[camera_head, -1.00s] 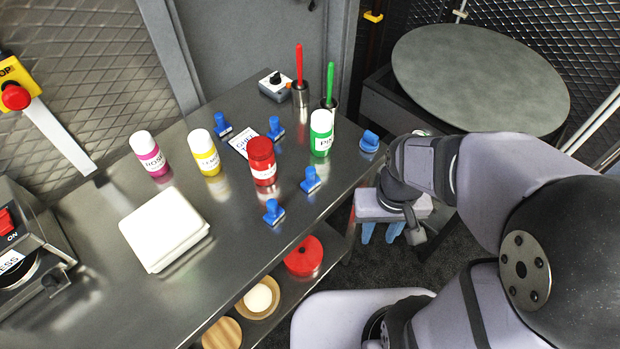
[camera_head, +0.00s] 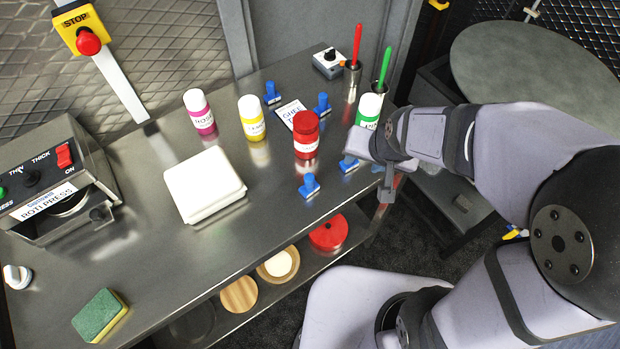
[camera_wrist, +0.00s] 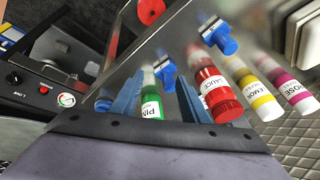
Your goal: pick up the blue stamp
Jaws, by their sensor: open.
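Several blue stamps stand on the steel counter (camera_head: 262,215). Two are at the back, a left one (camera_head: 271,93) and a right one (camera_head: 321,104). Another blue stamp (camera_head: 309,187) is near the front edge. One more blue stamp (camera_head: 348,163) is close left of my gripper in the head view. In the wrist view my gripper (camera_wrist: 159,86) is open and empty, its blue fingers spread. A blue stamp (camera_wrist: 165,72) appears beyond and between the fingertips, apart from them. Another blue stamp (camera_wrist: 218,35) lies to the upper right. My arm covers the counter's right end.
Close to the fingers stand a green-labelled bottle (camera_wrist: 151,104) and a red sauce bottle (camera_wrist: 213,90). Yellow (camera_head: 251,118) and pink (camera_head: 199,111) bottles are farther left. A white stack (camera_head: 203,184) sits mid-counter. A lower shelf holds a red lid (camera_head: 328,233).

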